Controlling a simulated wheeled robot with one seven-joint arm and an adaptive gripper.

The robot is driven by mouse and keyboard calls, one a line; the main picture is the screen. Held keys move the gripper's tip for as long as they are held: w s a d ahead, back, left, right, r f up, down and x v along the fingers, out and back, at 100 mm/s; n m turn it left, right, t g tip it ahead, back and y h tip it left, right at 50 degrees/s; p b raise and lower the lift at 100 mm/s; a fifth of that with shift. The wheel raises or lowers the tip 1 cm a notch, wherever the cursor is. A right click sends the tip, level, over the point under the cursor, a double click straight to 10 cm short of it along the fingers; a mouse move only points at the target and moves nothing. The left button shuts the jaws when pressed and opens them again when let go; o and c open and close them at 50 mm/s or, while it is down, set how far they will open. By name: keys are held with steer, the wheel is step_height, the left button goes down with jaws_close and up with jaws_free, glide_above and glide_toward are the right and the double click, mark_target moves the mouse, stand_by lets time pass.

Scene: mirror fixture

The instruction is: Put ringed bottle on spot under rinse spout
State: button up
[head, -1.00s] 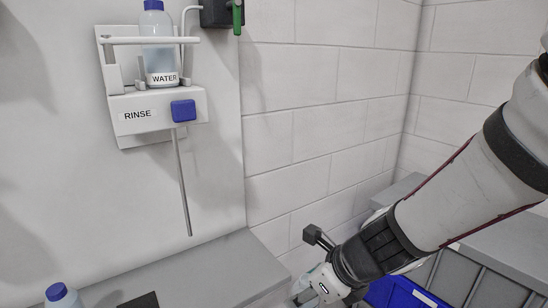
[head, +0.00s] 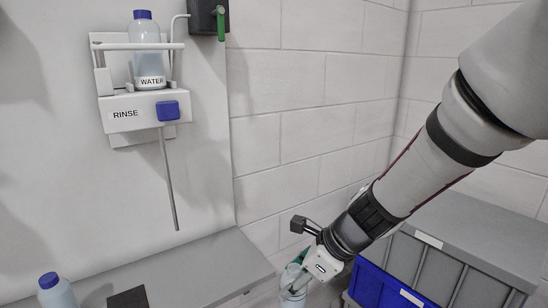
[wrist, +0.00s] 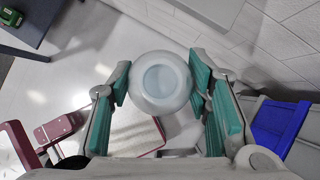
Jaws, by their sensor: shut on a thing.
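My gripper (head: 292,280) is at the bottom of the head view, right of the grey counter's end. Its teal-padded fingers (wrist: 160,92) are shut on a pale round bottle (wrist: 165,84), seen end-on in the wrist view. In the head view this bottle (head: 293,299) is cut by the lower edge; I cannot make out a ring on it. The rinse spout (head: 169,185) is a thin grey tube hanging from the RINSE unit (head: 127,114) on the wall. A dark square spot (head: 128,298) lies on the counter, partly cut off.
A blue-capped bottle (head: 57,292) stands on the counter (head: 205,262) at lower left. A WATER bottle (head: 145,60) sits in the RINSE unit. A blue bin (head: 378,287) and a grey cabinet (head: 470,255) are to the right. The counter's right part is clear.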

steer(key=w+f+n+g+b, duration=0.2)
steer(key=w+f+n+g, duration=0.4)
steer(key=w+n, duration=0.5)
steer(key=w+d+f+n+g+h+b, duration=0.1)
steer(key=w+d+f+n+h, duration=0.2)
steer(key=w+d+f+n, duration=0.1)
steer(key=w+d+f+n+g+h+b, duration=0.1)
steer(key=w+d+f+n+g+h, duration=0.1)
steer(key=d+f+n, duration=0.4)
steer(key=w+d+n+h, duration=0.1)
steer(key=w+d+n, duration=0.1)
steer(key=d, duration=0.3)
steer(key=shift+f, duration=0.4)
